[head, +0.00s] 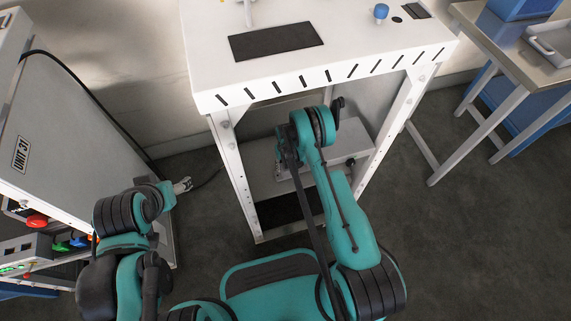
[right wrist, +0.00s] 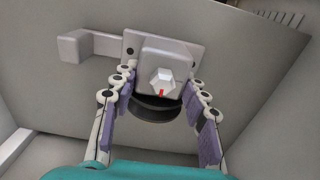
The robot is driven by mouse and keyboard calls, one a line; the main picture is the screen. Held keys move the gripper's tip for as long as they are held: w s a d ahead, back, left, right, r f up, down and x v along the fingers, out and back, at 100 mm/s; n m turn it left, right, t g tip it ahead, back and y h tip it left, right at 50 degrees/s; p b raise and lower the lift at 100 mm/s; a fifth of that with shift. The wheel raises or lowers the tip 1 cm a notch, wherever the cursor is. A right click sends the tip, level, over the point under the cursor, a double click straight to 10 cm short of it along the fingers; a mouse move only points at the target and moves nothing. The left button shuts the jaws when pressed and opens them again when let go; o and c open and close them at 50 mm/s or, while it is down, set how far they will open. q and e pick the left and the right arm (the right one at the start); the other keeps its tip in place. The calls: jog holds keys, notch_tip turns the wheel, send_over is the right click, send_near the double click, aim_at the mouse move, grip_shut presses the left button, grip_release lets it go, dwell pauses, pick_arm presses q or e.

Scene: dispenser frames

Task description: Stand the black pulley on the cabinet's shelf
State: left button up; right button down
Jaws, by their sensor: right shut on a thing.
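The black pulley (right wrist: 157,108) is a dark round disc between the purple-padded fingers of my right gripper (right wrist: 160,88) in the right wrist view. The gripper is shut on it; its lower side is partly hidden. In the head view my right arm reaches into the white cabinet (head: 345,72), under its top. There the pulley is hidden and the gripper is mostly behind the arm.
A pale block with a hexagonal knob (right wrist: 163,82) is just beyond the pulley, with a grey bracket (right wrist: 85,45) to its left. Cabinet posts (head: 238,175) flank my right arm. A grey unit (head: 70,130) stands left, a metal table (head: 520,55) right.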

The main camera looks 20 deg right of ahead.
jog(key=c, duration=0.7)
grip_release()
jog(key=shift+c, duration=0.2)
jog(key=shift+f, duration=0.1)
notch_tip(320, 180, up, 8)
jog(key=shift+f, duration=0.2)
